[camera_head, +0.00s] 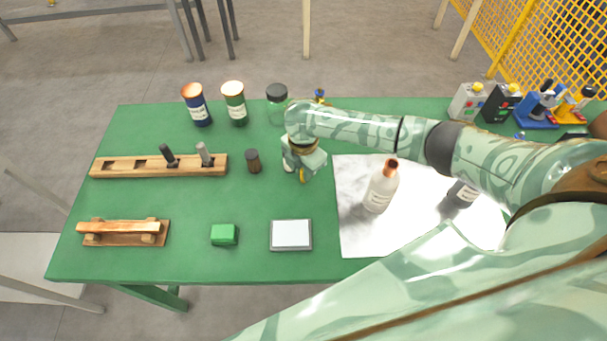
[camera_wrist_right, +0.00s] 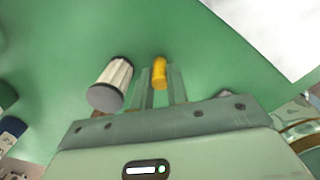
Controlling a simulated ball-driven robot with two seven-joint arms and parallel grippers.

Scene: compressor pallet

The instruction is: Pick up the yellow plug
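The small yellow plug (camera_head: 302,178) shows just below my right gripper (camera_head: 303,170), over the green table left of the white sheet. In the right wrist view the yellow plug (camera_wrist_right: 159,72) lies between the two fingers of my right gripper (camera_wrist_right: 161,82), near their tips. The fingers stand about a plug's width apart. I cannot tell whether they press on the plug, or whether it touches the table. My left gripper is not in view.
A pale ribbed cylinder (camera_wrist_right: 111,84) is close beside the fingers in the wrist view. A dark cylinder (camera_head: 253,161), wooden rack (camera_head: 130,168), green block (camera_head: 224,235) and grey-framed panel (camera_head: 291,235) are to the left. A white bottle (camera_head: 380,190) stands on the white sheet (camera_head: 360,235).

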